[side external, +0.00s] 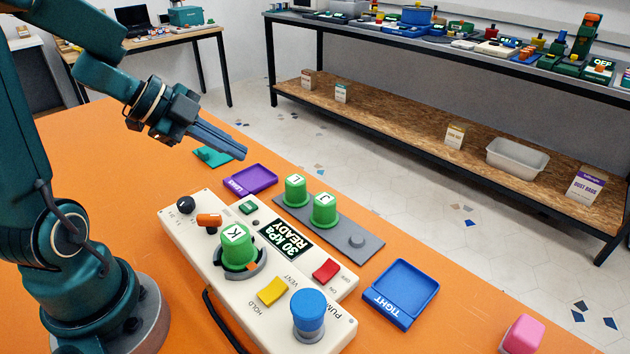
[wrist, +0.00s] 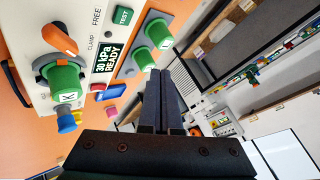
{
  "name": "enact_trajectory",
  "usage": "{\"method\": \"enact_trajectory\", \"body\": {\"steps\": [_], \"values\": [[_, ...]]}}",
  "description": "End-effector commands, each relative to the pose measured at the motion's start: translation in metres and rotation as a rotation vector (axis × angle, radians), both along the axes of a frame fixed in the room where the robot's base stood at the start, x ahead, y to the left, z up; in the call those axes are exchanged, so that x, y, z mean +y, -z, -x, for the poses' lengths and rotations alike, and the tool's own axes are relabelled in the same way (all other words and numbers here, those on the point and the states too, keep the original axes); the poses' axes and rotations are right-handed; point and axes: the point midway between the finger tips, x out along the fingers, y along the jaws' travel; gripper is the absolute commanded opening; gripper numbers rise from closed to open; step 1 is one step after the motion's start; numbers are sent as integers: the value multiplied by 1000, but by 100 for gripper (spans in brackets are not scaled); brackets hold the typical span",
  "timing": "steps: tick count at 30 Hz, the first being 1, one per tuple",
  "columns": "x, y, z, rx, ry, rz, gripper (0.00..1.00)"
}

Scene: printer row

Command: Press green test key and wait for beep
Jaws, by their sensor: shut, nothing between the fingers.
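The green test key (side external: 249,207) is a small dark green square button on the cream pump panel (side external: 188,222), at the panel's far edge. In the wrist view the key (wrist: 123,15) reads TEST and sits at the top, left of the fingers. My gripper (side external: 242,152) is shut and empty, in the air above the table's far side and apart from the key. Its fingers (wrist: 160,74) also show in the wrist view. The panel's display (side external: 286,238) reads 30 kPa READY.
On the panel are an orange lever (side external: 209,220), green cap K (side external: 237,250), yellow key (side external: 272,291), red key (side external: 326,271) and tall blue knob (side external: 308,312). Green caps L (side external: 296,188) and J (side external: 324,208) stand on a grey rack. A purple tray (side external: 250,180) lies beyond the panel.

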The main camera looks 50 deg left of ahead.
Motion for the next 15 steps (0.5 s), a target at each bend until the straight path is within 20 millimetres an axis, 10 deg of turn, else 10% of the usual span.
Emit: {"method": "enact_trajectory", "body": {"steps": [15], "values": [[0, 62, 1, 7, -4, 7, 0]]}}
